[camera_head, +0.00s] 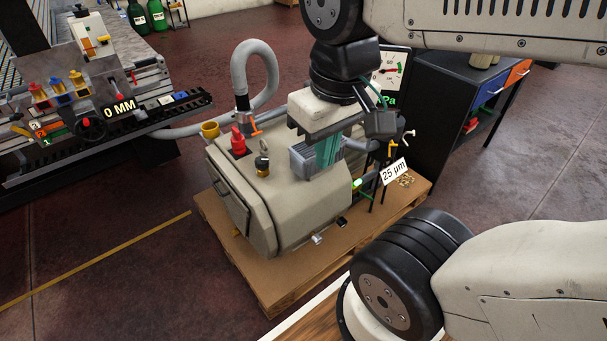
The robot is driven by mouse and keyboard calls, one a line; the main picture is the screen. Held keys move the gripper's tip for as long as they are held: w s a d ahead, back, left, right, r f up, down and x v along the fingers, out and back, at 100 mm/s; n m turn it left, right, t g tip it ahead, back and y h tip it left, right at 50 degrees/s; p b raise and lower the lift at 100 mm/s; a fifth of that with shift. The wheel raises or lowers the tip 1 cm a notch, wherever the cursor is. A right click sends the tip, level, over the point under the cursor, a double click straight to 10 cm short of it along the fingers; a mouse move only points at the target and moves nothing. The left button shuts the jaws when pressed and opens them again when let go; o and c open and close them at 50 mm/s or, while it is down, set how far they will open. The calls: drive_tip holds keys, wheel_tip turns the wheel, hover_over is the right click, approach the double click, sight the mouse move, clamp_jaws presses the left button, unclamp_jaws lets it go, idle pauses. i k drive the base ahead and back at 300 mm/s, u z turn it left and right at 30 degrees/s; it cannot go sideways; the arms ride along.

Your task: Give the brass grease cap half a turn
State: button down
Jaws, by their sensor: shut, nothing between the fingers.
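A brass-coloured round cap (209,129) sits at the back left corner of the beige pump housing (240,205); it looks like the grease cap. A second small brass-coloured fitting (262,171) with a dark and silver top sits on the housing's upper face, so I cannot be sure which is the grease cap. My gripper (325,163) points down over the right part of the housing, with teal fingers. It is shut and empty, to the right of both brass parts and apart from them. Its fingertips overlap a grey ribbed part in the picture, and I cannot tell whether they touch it.
A red fitting (238,142) and a grey hose (258,50) rise from the housing between the brass parts. The pump stands on a wooden pallet (285,295). A "25 µm" sign (393,171) and a gauge (389,72) stand at right. A grid table (165,72) is at left.

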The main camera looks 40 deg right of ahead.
sight(236, 233)
drive_tip(key=u, duration=0.05)
drive_tip(key=k, duration=0.6)
drive_tip(key=u, duration=0.75)
drive_tip(key=i, duration=1.1)
drive_tip(key=z, duration=0.6)
drive_tip(key=i, duration=0.45)
drive_tip(key=z, duration=0.55)
